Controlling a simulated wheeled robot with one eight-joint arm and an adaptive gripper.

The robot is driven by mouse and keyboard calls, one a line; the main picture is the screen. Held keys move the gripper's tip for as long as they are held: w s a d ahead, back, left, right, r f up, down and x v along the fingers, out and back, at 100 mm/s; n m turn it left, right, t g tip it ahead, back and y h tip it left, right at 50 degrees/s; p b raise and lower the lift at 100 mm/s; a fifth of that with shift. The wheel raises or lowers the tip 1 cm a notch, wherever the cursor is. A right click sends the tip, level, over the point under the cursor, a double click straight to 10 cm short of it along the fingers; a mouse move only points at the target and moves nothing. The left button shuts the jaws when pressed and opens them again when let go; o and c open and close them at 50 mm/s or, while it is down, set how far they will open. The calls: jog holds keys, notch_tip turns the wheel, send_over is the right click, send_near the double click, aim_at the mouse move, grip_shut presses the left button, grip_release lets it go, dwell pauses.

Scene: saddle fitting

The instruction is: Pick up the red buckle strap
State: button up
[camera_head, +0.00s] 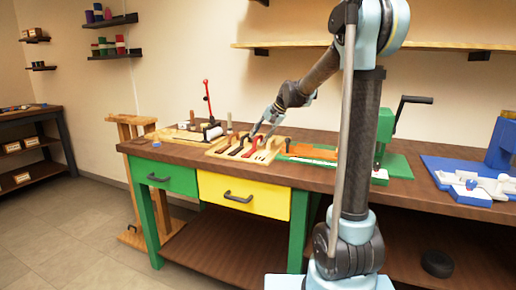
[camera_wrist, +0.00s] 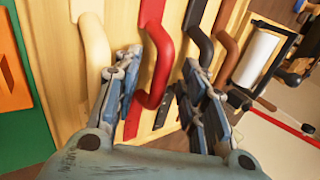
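The red buckle strap (camera_wrist: 161,50) lies on a light wooden tray (camera_wrist: 60,75) in the wrist view, bent in an S shape. It also shows as a small red piece in the head view (camera_head: 254,143), under my gripper. My gripper (camera_wrist: 158,78) is open. Its fingers stand on either side of the strap's lower part, which shows between them. I cannot tell how far above the strap the fingertips are. The strap's lower end is partly hidden near my gripper's body.
A cream strap (camera_wrist: 94,40) lies left of the red one; a black strap (camera_wrist: 197,38) and a brown strap (camera_wrist: 226,45) lie to its right. A green board with an orange-brown piece (camera_head: 312,151) is right of the tray. A red-topped lever (camera_head: 207,93) stands behind left.

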jog(key=shift+x, duration=1)
grip_shut()
